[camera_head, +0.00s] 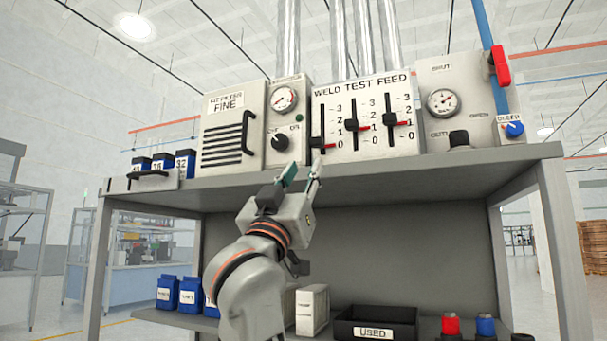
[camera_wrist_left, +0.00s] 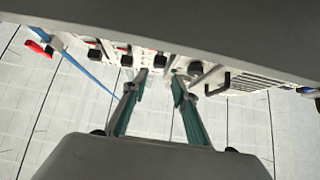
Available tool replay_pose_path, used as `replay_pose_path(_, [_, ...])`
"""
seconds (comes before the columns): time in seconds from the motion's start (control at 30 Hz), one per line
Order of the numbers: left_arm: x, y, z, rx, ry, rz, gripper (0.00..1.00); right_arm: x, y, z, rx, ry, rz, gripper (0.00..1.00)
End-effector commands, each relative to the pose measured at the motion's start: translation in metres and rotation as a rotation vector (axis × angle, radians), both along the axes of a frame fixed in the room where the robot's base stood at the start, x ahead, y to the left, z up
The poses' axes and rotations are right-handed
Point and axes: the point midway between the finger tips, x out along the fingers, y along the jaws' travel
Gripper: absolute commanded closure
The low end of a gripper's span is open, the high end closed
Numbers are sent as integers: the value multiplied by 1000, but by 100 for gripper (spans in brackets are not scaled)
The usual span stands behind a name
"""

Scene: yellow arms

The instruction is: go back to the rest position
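My left gripper (camera_head: 302,173) is raised in front of the upper shelf's front edge, below the left slider of the weld test feed panel. Its two green-padded fingers stand apart with nothing between them. In the left wrist view the open left gripper (camera_wrist_left: 159,82) points toward the row of panels, seen upside down. The fingertips look close to the panel front, but I cannot tell whether they touch anything. My right gripper is in neither view.
The weld test feed panel (camera_head: 374,88) has three sliders, the leftmost lowest. A gauge panel (camera_head: 438,72) with a red valve handle (camera_head: 501,66) stands right, a filter box (camera_head: 222,104) left. The upper shelf (camera_head: 420,165) overhangs a used bin (camera_head: 405,330) and blue packs (camera_head: 190,292).

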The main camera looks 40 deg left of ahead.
Motion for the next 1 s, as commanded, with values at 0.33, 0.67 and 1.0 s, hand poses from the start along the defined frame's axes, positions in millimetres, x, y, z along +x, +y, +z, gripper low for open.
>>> replay_pose_path(0.33, [5, 0, -6, 2, 14, 4, 72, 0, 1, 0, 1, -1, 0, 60])
replay_pose_path(0.67, [81, 0, -167, 71, 336, 90, 72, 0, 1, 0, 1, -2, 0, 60])
replay_pose_path(1.0, [103, 0, -400, 203, 775, 181, 72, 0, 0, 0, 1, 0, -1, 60])
